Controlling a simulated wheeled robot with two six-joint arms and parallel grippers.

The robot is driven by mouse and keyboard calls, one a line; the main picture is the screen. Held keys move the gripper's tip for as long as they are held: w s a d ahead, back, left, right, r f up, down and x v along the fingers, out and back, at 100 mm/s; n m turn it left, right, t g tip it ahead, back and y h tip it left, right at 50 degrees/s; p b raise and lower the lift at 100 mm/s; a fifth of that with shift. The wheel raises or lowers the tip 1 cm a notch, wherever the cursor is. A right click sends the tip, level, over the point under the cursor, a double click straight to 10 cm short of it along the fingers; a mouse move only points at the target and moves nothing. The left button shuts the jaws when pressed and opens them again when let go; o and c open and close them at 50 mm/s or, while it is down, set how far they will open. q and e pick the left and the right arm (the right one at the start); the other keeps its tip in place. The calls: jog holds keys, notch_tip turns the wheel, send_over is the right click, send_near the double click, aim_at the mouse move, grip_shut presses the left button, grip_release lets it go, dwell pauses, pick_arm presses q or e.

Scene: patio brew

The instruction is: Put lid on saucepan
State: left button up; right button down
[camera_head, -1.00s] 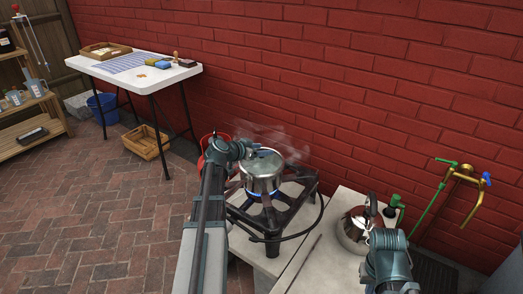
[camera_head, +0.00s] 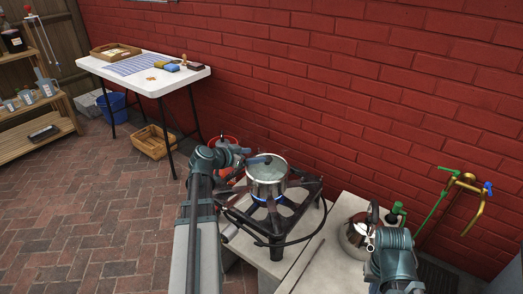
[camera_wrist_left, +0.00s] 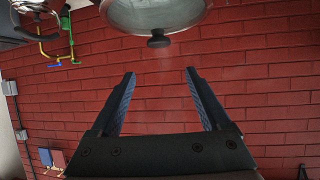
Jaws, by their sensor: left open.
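The steel saucepan (camera_head: 267,183) stands upright on the lit gas burner. A round pale lid (camera_head: 275,167) covers its top; how exactly it seats on the rim is too small to tell. In the left wrist view the lid (camera_wrist_left: 190,12) and its dark knob (camera_wrist_left: 158,41) show at the top edge, beyond my fingertips. My left gripper (camera_head: 256,159) is at the pan's upper left side, level with the lid. In the wrist view its fingers (camera_wrist_left: 160,72) are spread with nothing between them. My right arm is beside the kettle; its fingertips do not show clearly.
The black burner stand (camera_head: 275,238) has a blue flame. A steel kettle (camera_head: 353,237) stands on the counter at the right. A brass tap (camera_head: 466,185) is on the red brick wall. A white table (camera_head: 140,83) and a wooden crate (camera_head: 152,143) are at the back left.

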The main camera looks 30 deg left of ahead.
pick_arm(q)
jog(key=shift+p+v, duration=0.4)
jog(key=shift+v, duration=1.15)
jog(key=s+d+r+m+g+h+p, duration=0.1)
jog(key=d+g+p, duration=0.35)
jog(key=d, duration=0.85)
jog(key=s+d+r+m+g+h+p, duration=0.1)
jog(key=s+d+g+p, duration=0.15)
jog(key=d+p, duration=0.7)
jog(key=s+d+r+g+y+p, duration=0.3)
jog(key=s+d, duration=0.3)
jog(key=d, duration=0.2)
jog(key=s+d+r+g+y+p, duration=0.2)
jog(key=s+d+r+y+p, duration=0.1)
jog(key=s+d, duration=0.4)
jog(key=shift+d+r+n+g+p, duration=0.4)
jog(key=shift+d+p, duration=0.15)
jog(key=shift+d, duration=0.5)
jog(key=shift+s, duration=0.15)
jog(key=shift+c, duration=0.2)
